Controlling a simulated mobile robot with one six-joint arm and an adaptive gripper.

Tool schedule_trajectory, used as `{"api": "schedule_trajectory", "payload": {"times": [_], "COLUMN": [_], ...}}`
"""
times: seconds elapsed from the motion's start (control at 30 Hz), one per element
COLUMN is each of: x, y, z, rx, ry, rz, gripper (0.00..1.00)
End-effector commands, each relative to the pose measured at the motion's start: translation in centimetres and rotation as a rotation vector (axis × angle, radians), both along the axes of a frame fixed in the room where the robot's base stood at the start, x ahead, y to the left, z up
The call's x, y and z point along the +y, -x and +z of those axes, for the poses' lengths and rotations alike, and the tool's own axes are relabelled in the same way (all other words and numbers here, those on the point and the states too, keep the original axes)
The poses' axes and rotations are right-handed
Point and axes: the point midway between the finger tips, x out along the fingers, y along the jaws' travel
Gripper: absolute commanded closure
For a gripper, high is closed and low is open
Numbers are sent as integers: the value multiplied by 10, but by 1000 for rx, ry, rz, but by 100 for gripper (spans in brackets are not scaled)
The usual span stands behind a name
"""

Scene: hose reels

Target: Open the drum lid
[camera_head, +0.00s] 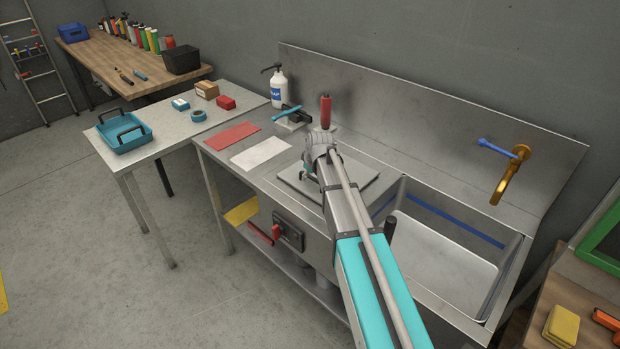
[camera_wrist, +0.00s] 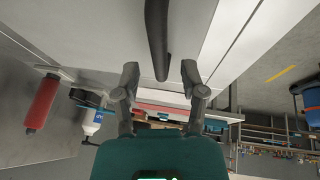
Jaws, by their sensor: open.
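No drum is clearly visible. A flat, square grey plate (camera_head: 292,181) lies level on the steel counter left of the sink; I cannot tell whether it is the drum lid. My gripper (camera_head: 310,172) is over this plate in the head view, partly hidden by my arm. In the wrist view my gripper (camera_wrist: 160,70) has its fingers apart with nothing held. A black rod (camera_wrist: 157,35) comes down from the top edge and ends between the fingertips in the picture; contact cannot be told. A black upright grip (camera_head: 390,229) shows beside the sink, half hidden by my arm.
The sink basin (camera_head: 440,262) is at right, with a brass tap (camera_head: 511,175). A red roller (camera_head: 326,111) and a soap bottle (camera_head: 278,88) stand behind the plate. Red and white sheets lie left. A red lever (camera_head: 265,235) projects from the counter front.

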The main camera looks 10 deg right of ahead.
Motion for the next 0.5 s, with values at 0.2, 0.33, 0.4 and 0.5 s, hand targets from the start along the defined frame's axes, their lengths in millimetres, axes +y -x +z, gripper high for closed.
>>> {"api": "schedule_trajectory", "payload": {"times": [0.2, 0.33, 0.4, 0.5], "x": [-1, -1, -1, 0], "y": [-2, -1, -1, -1], "z": [-3, -3, -3, -3], "rx": [0, 0, 0, 0], "ry": [0, 0, 0, 0], "rz": [-1, -1, -1, -1], "gripper": [46, 46, 46, 59]}}
